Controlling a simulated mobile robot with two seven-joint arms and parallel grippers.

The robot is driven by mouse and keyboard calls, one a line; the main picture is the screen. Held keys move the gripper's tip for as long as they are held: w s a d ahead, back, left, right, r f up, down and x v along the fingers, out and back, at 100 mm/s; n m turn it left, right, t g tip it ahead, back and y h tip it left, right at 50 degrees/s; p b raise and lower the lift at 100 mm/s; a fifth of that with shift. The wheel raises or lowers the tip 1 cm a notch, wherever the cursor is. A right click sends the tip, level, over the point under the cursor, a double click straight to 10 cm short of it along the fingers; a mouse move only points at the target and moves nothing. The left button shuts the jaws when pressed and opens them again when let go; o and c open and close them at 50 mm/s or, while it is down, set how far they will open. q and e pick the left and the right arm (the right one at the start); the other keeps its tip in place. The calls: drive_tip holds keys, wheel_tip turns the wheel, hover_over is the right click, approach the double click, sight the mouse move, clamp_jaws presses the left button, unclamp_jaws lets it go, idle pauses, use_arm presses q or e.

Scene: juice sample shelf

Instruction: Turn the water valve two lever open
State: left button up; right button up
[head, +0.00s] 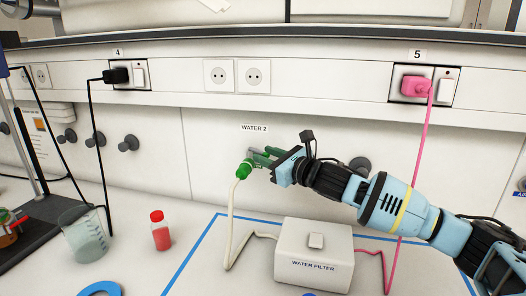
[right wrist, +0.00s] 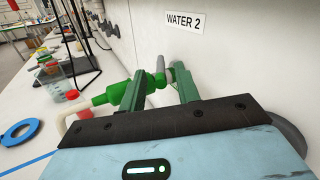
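The water valve two (head: 244,168) is a green fitting on the wall under the "WATER 2" label (head: 254,128), with a pale hose hanging from it. In the right wrist view its green body (right wrist: 112,94) lies left of my fingers, and a grey lever-like part (right wrist: 160,68) shows near the gap between the fingertips. My right gripper (head: 263,156) reaches in from the right at the valve. Its two green fingers stand apart in the right wrist view (right wrist: 160,78), with no clear contact on the lever. The lever's exact angle is partly hidden. My left gripper is out of view.
A white water filter box (head: 314,260) stands below my right arm, inside a blue outline. A red-capped bottle (head: 160,232) and a beaker (head: 84,235) stand left. A pink cable (head: 422,150) hangs from socket 5. Dark knobs line the wall.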

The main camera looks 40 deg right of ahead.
sight(258, 152)
drive_tip(key=shift+w+a, duration=0.2)
drive_tip(key=shift+w, duration=0.95)
clamp_jaws()
